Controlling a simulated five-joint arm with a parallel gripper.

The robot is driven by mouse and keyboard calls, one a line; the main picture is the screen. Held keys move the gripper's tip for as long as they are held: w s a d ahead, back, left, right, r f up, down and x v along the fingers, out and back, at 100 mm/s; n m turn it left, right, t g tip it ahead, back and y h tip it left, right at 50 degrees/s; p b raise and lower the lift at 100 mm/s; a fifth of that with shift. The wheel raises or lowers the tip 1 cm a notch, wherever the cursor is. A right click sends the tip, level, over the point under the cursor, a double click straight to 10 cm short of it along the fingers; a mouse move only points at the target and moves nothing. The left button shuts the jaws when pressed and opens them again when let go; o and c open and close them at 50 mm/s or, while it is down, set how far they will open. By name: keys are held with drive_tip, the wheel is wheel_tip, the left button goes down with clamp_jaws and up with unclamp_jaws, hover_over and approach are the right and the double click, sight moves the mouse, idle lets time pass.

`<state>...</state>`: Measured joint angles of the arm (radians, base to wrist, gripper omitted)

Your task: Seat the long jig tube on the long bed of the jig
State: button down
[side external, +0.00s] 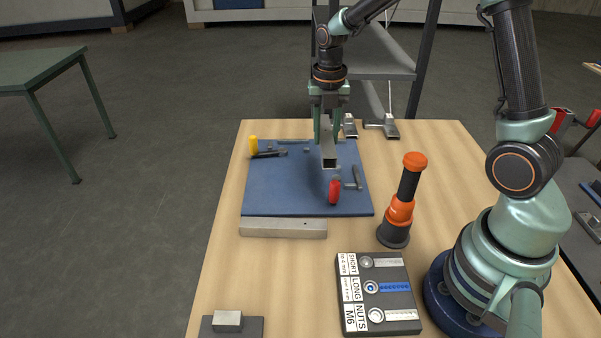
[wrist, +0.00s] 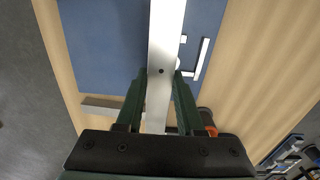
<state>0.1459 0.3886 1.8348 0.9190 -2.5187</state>
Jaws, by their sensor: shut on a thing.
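A long silvery square tube (side external: 329,152) hangs level in my gripper (side external: 327,132), above the blue jig plate (side external: 290,190). My gripper is shut on it, one finger on each side. In the wrist view the tube (wrist: 166,30) runs from the top edge down between my fingers (wrist: 160,78), with a small dark hole near the fingertips. On the plate are a clamp with a yellow grip (side external: 253,145) and a clamp with a red grip (side external: 334,191). The tube hides part of the plate. I cannot tell which part of the jig is the long bed.
A pale bar (side external: 283,229) lies along the plate's front edge. An orange and black upright tool (side external: 402,200) stands to the right. A labelled parts tray (side external: 379,293) and a small block (side external: 227,321) on a dark pad are in front. Short metal pieces (side external: 390,130) lie behind.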

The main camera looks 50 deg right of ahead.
hover_over(345, 163)
wheel_tip(345, 163, down, 3)
drive_tip(key=shift+s+f, duration=0.1)
drive_tip(key=shift+f, duration=2.5)
drive_tip(key=shift+f, duration=0.9)
unclamp_jaws()
wheel_tip(345, 163, up, 7)
idle(0.8)
drive_tip(key=shift+a, duration=0.1)
